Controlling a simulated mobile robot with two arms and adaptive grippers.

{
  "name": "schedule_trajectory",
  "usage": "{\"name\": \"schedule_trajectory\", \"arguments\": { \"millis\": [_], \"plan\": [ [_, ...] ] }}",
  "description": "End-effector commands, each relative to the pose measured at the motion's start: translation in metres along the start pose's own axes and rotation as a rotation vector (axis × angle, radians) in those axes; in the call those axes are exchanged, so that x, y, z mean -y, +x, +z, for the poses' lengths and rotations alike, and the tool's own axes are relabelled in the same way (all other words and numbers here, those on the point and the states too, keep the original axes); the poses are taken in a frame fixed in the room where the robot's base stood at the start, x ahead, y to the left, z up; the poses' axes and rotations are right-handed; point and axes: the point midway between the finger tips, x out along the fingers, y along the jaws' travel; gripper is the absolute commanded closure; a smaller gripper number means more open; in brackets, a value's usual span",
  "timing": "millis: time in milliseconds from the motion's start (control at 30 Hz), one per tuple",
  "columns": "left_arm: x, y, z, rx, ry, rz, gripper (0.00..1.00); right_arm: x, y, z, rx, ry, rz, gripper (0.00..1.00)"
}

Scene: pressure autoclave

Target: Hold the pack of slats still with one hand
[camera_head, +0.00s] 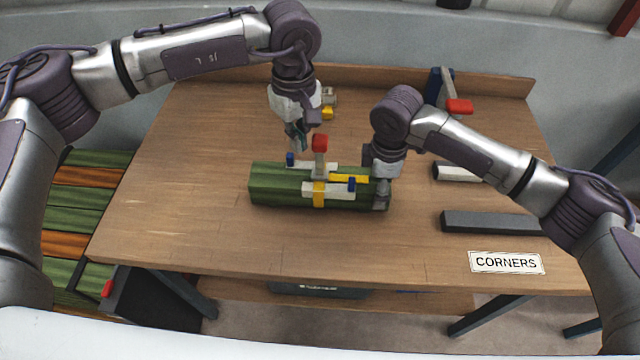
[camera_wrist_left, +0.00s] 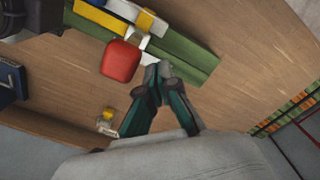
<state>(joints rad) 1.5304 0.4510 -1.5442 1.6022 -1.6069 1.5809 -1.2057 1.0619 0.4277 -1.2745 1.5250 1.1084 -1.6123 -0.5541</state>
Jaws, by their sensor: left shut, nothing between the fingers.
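The pack of green slats (camera_head: 275,195) lies across the middle of the table. A white, yellow and blue fitting (camera_head: 328,189) with a red knob (camera_head: 319,142) sits on it. My left gripper (camera_head: 298,143) is shut and empty, just behind and above the pack. In the left wrist view its fingertips (camera_wrist_left: 158,72) meet beside the red knob (camera_wrist_left: 121,61), with the green pack (camera_wrist_left: 190,52) beyond. My right gripper (camera_head: 381,195) is at the pack's right end, one finger in front of the near face. Its other finger is hidden.
A dark bar (camera_head: 490,222), a pale piece (camera_head: 457,172) and a CORNERS label (camera_head: 506,262) are on the table's right. A blue and red clamp (camera_head: 447,92) stands at the back. Green and orange slats (camera_head: 85,205) are stacked left. The table's front left is clear.

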Motion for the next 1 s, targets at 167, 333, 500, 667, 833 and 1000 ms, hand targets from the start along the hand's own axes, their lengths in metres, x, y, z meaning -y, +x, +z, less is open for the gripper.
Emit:
{"name": "schedule_trajectory", "arguments": {
  "millis": [167,333,500,667,833,1000],
  "plan": [
    [0.0,0.0,0.0,0.0,0.0,0.0,1.0,0.0,0.0,-0.001,-0.002,-0.001,0.0,0.69],
    [-0.002,0.001,0.002,0.0,0.001,0.0,1.0,0.0,0.0,-0.001,-0.002,-0.001,0.0,0.69],
    [-0.008,0.002,0.008,0.0,0.001,0.0,1.0,0.0,0.0,-0.001,-0.001,-0.001,0.0,0.69],
    [-0.014,0.003,0.014,0.0,0.0,0.0,1.0,0.0,0.0,-0.001,-0.001,-0.001,0.0,0.69],
    [-0.02,0.004,0.02,0.001,0.001,0.0,1.0,0.0,0.0,-0.001,-0.001,-0.001,0.0,0.69],
    [-0.026,0.005,0.026,0.001,0.001,0.0,1.0,0.0,0.0,-0.001,-0.001,-0.001,0.0,0.69]
  ]
}}
